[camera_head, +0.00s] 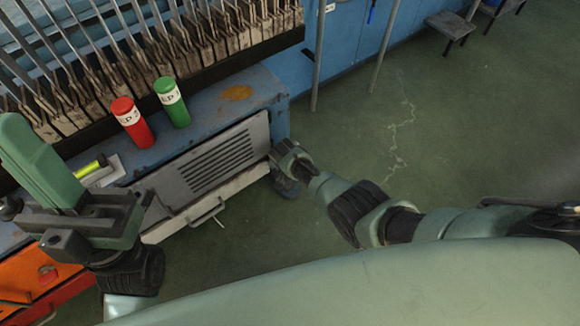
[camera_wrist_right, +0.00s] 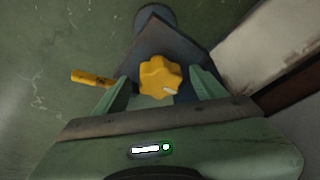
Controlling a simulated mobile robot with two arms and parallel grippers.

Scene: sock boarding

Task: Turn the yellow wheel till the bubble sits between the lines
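The yellow lobed wheel (camera_wrist_right: 158,72) shows in the right wrist view, with a white mark on its lower right. My right gripper (camera_wrist_right: 161,82) is open, its green fingers on either side of the wheel with small gaps. In the head view my right gripper (camera_head: 283,156) is low at the machine's right corner; the wheel is hidden there. A yellow-green vial (camera_head: 89,168), apparently the level, lies on the blue ledge at the left. Its bubble and lines are too small to read. My left gripper (camera_head: 75,205) is near it; its fingertips are not clear.
A red can (camera_head: 133,123) and a green can (camera_head: 172,103) stand on the blue machine ledge (camera_head: 225,112). A grey louvred panel (camera_head: 215,160) is below. A yellow tag (camera_wrist_right: 92,78) sits left of the wheel. Green floor (camera_head: 450,130) is open to the right.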

